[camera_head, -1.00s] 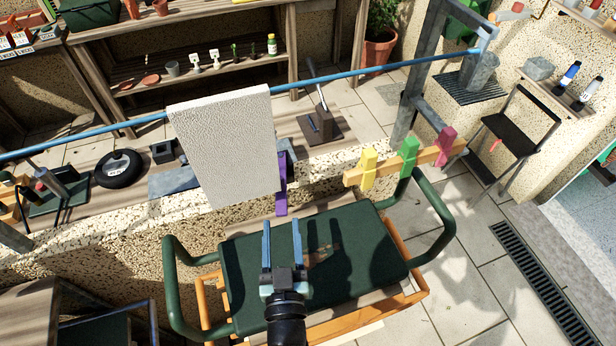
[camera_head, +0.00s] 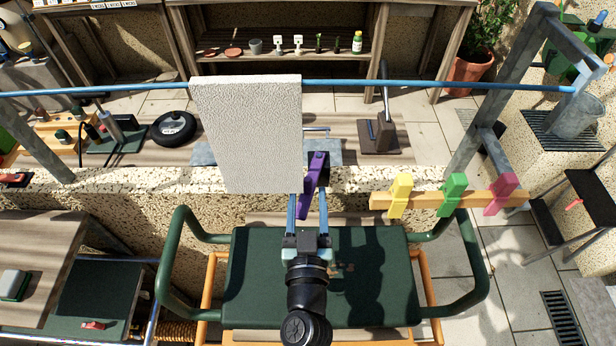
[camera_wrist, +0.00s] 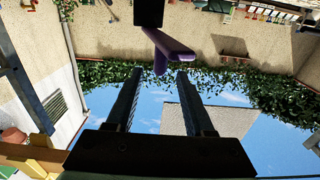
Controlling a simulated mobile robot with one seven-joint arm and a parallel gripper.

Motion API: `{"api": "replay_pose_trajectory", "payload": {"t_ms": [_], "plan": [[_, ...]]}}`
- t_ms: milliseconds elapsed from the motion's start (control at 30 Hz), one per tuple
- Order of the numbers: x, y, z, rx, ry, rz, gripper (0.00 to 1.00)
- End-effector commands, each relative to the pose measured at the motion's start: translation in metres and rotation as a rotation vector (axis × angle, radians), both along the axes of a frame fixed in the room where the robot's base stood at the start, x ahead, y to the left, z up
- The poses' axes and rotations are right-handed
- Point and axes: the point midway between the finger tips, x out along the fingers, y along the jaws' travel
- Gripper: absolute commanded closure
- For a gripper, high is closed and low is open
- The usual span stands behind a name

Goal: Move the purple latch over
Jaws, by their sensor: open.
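The purple latch (camera_head: 315,172), shaped like a clothes peg, is at the lower right edge of a white textured panel (camera_head: 246,130) hanging from a blue line (camera_head: 400,86). My gripper (camera_head: 307,198) is open, its two blue fingers pointing up at the latch's lower end from just below. In the wrist view the purple latch (camera_wrist: 172,45) lies tilted just beyond my fingertips (camera_wrist: 158,72), roughly between them. Nothing is clearly held, and I cannot tell whether a finger touches the latch.
A wooden bar (camera_head: 425,199) with yellow (camera_head: 399,195), green (camera_head: 452,192) and pink (camera_head: 501,192) pegs is to the right. A green-topped cart (camera_head: 250,285) with tubular handles stands below my gripper. A speckled low wall (camera_head: 130,235) runs behind it.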

Motion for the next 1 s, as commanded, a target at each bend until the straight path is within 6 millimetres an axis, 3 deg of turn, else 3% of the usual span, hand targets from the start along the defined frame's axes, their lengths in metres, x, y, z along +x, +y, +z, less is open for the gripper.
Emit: {"api": "replay_pose_trajectory", "payload": {"t_ms": [100,300,700,1000], "plan": [[0.020,0.001,0.000,0.003,-0.002,0.001,0.47],[0.040,0.000,-0.001,0.001,-0.001,0.001,0.47],[0.045,0.000,-0.001,0.001,0.001,0.000,0.47],[0.045,0.000,-0.001,0.001,0.000,0.000,0.99]]}}
